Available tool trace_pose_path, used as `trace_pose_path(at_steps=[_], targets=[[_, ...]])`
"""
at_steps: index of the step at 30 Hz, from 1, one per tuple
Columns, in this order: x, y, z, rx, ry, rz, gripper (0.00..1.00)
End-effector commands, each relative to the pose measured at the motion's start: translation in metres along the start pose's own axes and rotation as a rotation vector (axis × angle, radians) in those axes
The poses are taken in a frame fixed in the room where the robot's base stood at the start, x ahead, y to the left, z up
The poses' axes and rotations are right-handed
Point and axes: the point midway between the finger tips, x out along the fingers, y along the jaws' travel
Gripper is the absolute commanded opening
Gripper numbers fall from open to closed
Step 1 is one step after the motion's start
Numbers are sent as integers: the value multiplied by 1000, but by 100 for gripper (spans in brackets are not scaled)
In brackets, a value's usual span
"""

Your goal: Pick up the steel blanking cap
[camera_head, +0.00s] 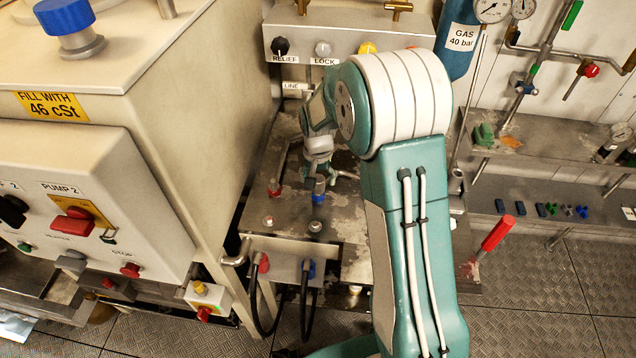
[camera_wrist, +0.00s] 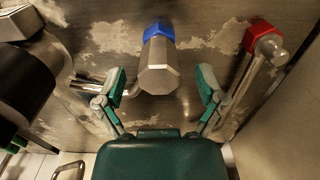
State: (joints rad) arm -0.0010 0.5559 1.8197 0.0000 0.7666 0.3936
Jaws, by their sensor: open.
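A faceted steel piece (camera_wrist: 158,78), which looks like the steel blanking cap, sits in front of a blue collar (camera_wrist: 158,32) in the wrist view. My gripper (camera_wrist: 161,80) is open, with one green finger on each side of the steel piece and a visible gap on both sides. No grip on it shows. In the head view my gripper (camera_head: 322,172) is low over the worn steel bench top (camera_head: 345,230), close to a blue fitting (camera_head: 318,190). The fingertips and the steel piece are hard to make out there.
A red-collared fitting (camera_wrist: 258,38) stands right of the gripper in the wrist view; a red fitting (camera_head: 274,188) shows left of it in the head view. A valve panel (camera_head: 345,40) rises behind. A red-handled lever (camera_head: 497,233) juts up at the right.

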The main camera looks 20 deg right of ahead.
Motion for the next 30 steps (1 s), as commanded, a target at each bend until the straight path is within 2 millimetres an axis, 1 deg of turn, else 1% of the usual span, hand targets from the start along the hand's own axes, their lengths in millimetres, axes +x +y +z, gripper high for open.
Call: trace_pose_path(at_steps=[1, 4, 6, 12, 14, 15, 17, 18, 30], targets=[[8, 0, 0, 0, -3, 1, 89], [17, 0, 0, 0, -1, -1, 89], [20, 0, 0, 0, 1, -2, 89], [20, 0, 0, 0, 1, -2, 89], [20, 0, 0, 0, 1, -2, 62], [20, 0, 0, 0, 1, -2, 44], [20, 0, 0, 0, 1, -2, 17], [20, 0, 0, 0, 1, -2, 0], [18, 0, 0, 0, 1, -2, 0]])
